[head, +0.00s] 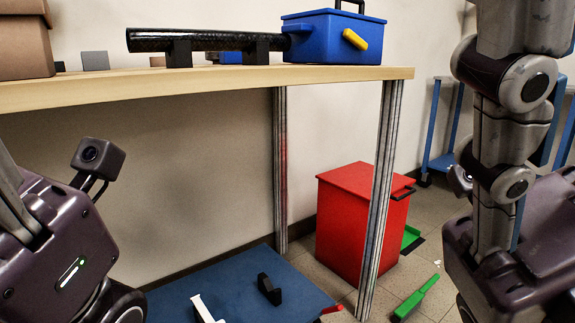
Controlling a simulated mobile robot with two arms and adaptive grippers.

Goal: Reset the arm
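My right arm (505,130) hangs down along the right side of the head view, its grey links and dark joints stacked almost vertically. Its lower end is hidden by or runs into a dark purple housing (535,235) of mine. On the left, another purple housing of mine (60,245) with a green light fills the lower corner, with a small black camera on a bracket (98,158) above it. I see no fingertips of either gripper, so I cannot tell what they hold.
A wooden table (200,88) carries a black carbon tube (205,40) on dark supports, a blue toolbox (320,38) and brown boxes (25,45). Below are a red cabinet (355,225), a blue platform (235,290) with small parts, and a green brush (415,298). A blue-framed cart (440,130) stands behind.

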